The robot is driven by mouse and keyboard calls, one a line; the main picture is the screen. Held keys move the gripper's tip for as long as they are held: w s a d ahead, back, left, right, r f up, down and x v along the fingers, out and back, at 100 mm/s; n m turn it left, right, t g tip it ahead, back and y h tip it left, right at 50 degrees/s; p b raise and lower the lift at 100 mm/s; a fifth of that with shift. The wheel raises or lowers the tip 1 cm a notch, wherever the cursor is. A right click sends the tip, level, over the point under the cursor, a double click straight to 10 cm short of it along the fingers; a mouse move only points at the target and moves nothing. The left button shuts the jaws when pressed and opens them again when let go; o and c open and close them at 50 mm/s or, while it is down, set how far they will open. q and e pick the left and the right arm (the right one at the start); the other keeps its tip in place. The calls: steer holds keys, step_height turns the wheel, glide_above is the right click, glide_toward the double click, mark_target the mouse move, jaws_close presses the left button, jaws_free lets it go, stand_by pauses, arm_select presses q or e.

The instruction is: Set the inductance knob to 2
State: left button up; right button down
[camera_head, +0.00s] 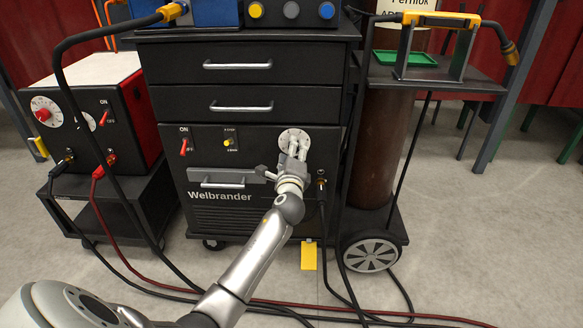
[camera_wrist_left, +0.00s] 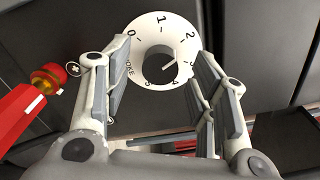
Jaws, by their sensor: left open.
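The inductance knob sits on a white round dial (camera_head: 287,134) at the upper right of the black Welbrander machine's front. In the left wrist view the dial (camera_wrist_left: 146,28) carries numbers from 0 to 5 and partly hidden lettering ending in "OKE". The dark knob (camera_wrist_left: 155,68) at its middle has a white pointer line aimed right and slightly up, around 2 to 3. My left gripper (camera_head: 297,143) is in front of the dial. In the wrist view its open fingers (camera_wrist_left: 162,72) stand on either side of the knob; contact cannot be told. My right gripper is out of view.
The machine also has a red switch (camera_head: 184,146), a small yellow knob (camera_head: 229,143) and a cable socket (camera_head: 321,183). Cables lie on the floor.

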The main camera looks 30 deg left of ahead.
arm_select(q)
steer(key=v, duration=1)
steer(key=shift+s, duration=0.2)
steer(key=shift+d, duration=0.1)
